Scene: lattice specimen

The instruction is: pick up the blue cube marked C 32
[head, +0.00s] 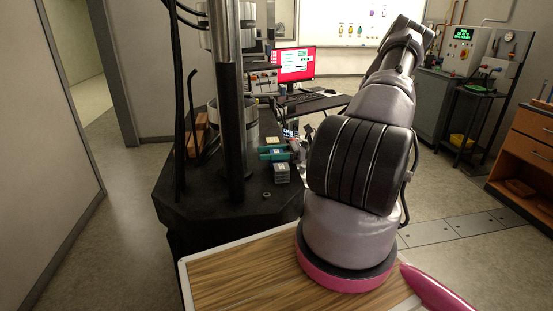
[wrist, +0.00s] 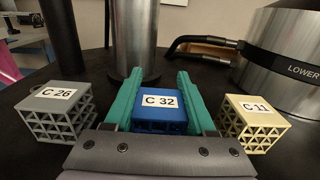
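The blue cube marked C 32 (wrist: 160,122) stands upright on the black surface, its white label on top, in the middle of the wrist view. My gripper (wrist: 160,80) has its two teal fingers on either side of this cube, reaching past its far side. The fingers look open, with narrow gaps beside the cube; firm contact does not show. In the head view my gripper (head: 274,153) is a small teal shape over the black table, partly behind my arm, and the blue cube is hard to make out there.
A grey lattice cube marked C 26 (wrist: 58,113) stands to the left and a beige one marked C 11 (wrist: 252,115) to the right. Behind are a metal column (wrist: 134,35) and a large cylinder labelled LOWER (wrist: 285,55). The black table (head: 240,203) has bare room in front.

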